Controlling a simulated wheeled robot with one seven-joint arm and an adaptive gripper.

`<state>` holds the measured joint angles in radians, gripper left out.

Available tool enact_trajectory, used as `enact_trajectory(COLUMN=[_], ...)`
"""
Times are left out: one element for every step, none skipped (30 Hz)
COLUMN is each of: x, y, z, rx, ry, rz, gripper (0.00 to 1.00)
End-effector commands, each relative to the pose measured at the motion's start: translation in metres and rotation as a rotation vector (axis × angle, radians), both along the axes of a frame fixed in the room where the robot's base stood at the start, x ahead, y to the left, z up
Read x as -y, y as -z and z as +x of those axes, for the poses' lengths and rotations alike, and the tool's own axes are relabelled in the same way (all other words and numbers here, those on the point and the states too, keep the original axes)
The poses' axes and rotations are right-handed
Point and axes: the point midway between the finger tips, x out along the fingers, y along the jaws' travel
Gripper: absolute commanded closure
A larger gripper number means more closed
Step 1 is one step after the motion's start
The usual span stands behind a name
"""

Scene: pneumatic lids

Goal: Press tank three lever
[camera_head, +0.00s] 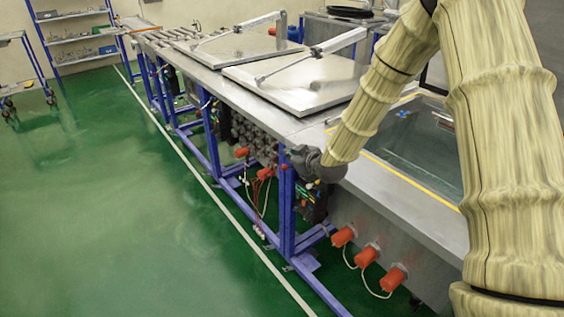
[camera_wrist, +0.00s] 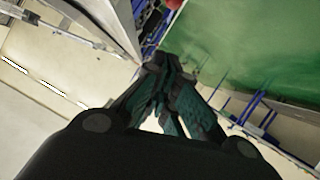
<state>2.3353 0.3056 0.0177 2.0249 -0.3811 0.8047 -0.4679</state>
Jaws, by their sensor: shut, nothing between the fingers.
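My gripper (camera_head: 300,155) is at the front edge of the tank line, just above a small valve panel (camera_head: 312,205) with coloured fittings on the front frame. Its fingers are together and empty, and their tips (camera_wrist: 160,62) meet in the wrist view. Small levers on the panel are too small to tell apart, and my gripper hides part of that area. The nearest tank (camera_head: 385,165) is open and shows water inside a yellow-edged rim. I cannot tell from the frames which lever belongs to tank three.
Two metal lids (camera_head: 300,80), (camera_head: 232,46) lie flat behind, each with a bar arm. Orange caps (camera_head: 367,255) with white cables stick out below the near tank. Blue frame legs (camera_head: 287,215) stand along the front. Green floor (camera_head: 120,200) is clear at left.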

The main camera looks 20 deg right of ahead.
Motion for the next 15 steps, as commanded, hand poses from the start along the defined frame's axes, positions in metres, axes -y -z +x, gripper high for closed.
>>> enact_trajectory(x=[0.0004, 0.0005, 0.0005, 0.0004, 0.0004, 0.0003, 0.0002, 0.0003, 0.0002, 0.0001, 0.0, -0.0003, -0.0006, -0.0009, -0.0016], y=[-0.0015, -0.0018, -0.0017, -0.0016, -0.0015, -0.0014, -0.0013, -0.0012, -0.0012, -0.001, -0.0009, -0.0006, -0.0002, 0.0004, 0.0017], z=[0.001, 0.0012, 0.0011, 0.001, 0.001, 0.0009, 0.0009, 0.0008, 0.0009, 0.0012, 0.0017, 0.0029, 0.0042, 0.0058, 0.0082], rx=[0.003, 0.004, 0.004, 0.003, 0.003, 0.003, 0.003, 0.003, 0.003, 0.003, 0.003, 0.003, 0.003, 0.003, 0.002], ry=[-0.001, -0.001, -0.001, -0.001, -0.001, -0.001, -0.001, -0.001, -0.001, -0.001, -0.001, -0.001, -0.001, -0.001, -0.001], rz=[-0.001, -0.002, -0.002, -0.001, -0.001, -0.001, -0.001, -0.001, -0.001, -0.001, -0.001, -0.001, -0.001, -0.001, -0.001], gripper=[1.0, 1.0, 1.0, 1.0, 1.0, 1.0, 1.0, 1.0, 1.0, 1.0, 1.0, 1.0, 1.0, 1.0, 1.0])
